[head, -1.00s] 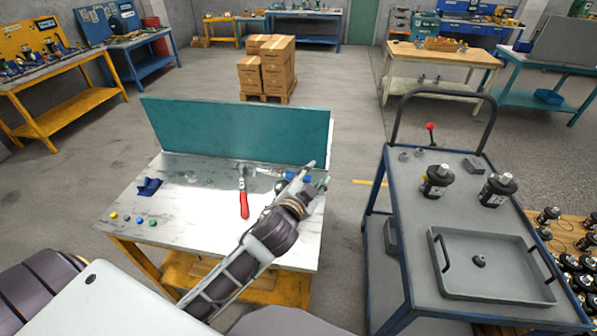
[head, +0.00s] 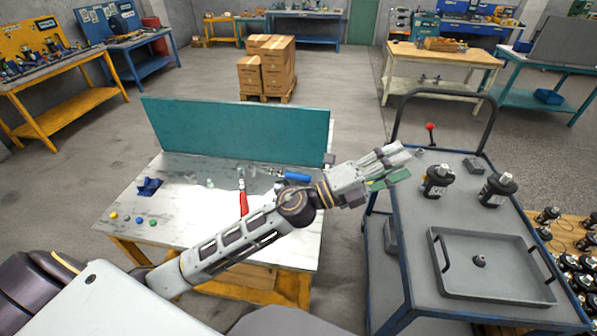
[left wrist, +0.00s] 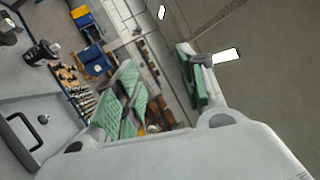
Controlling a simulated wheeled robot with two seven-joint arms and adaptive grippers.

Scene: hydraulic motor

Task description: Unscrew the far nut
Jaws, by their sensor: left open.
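Two black motors with light metal tops stand upright on the cart, a left one (head: 437,182) and a right one (head: 497,189). No nut on them can be made out clearly. A small dark nut-like part (head: 479,261) lies in the grey tray (head: 455,290); it also shows in the left wrist view (left wrist: 43,119). A small grey piece (head: 419,152) sits near the cart's far end. My left gripper (head: 402,164) is open and empty, just left of the left motor, over the cart's left edge. In the left wrist view its green-padded fingers (left wrist: 160,90) are spread apart.
The cart (head: 412,262) has a tall dark handle (head: 398,120) at its far end and a red-knobbed lever (head: 431,134). Several motors fill a pallet at right.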

